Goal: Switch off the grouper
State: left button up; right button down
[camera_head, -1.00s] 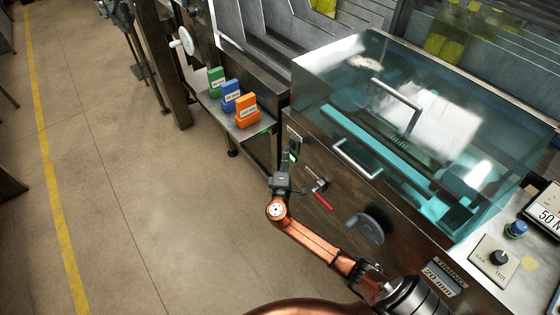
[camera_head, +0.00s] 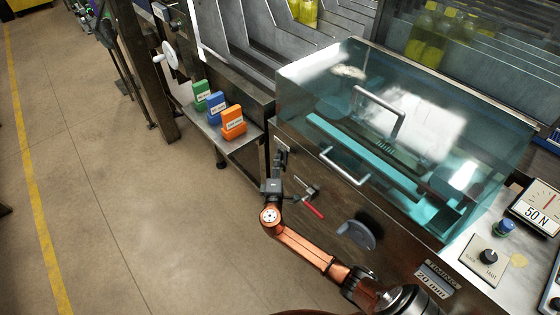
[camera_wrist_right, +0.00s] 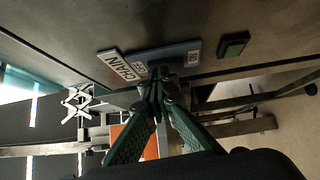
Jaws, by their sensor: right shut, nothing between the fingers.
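My right gripper (camera_head: 277,170) is at the front left corner of the steel machine, at a small switch plate (camera_head: 284,146). In the right wrist view its green fingers (camera_wrist_right: 160,86) are together and empty. Their tips are right at a small dark switch lever (camera_wrist_right: 164,72) on the labelled plate (camera_wrist_right: 190,52); I cannot tell whether they touch it. A dark green rectangular lamp (camera_wrist_right: 234,45) sits beside the plate and looks unlit. My left gripper is not in view.
A red-handled lever (camera_head: 313,210) and a grey handwheel (camera_head: 357,234) are on the machine front, close to my right arm. A clear teal cover (camera_head: 400,130) with handles is above. Green, blue and orange boxes (camera_head: 232,122) stand on a side shelf. The floor at left is clear.

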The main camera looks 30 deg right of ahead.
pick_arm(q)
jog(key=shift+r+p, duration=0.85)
pick_arm(e)
jog(key=s+a+r, duration=0.1)
jog(key=s+a, duration=0.7)
jog(key=a, duration=0.2)
jog(key=shift+s+r, duration=0.15)
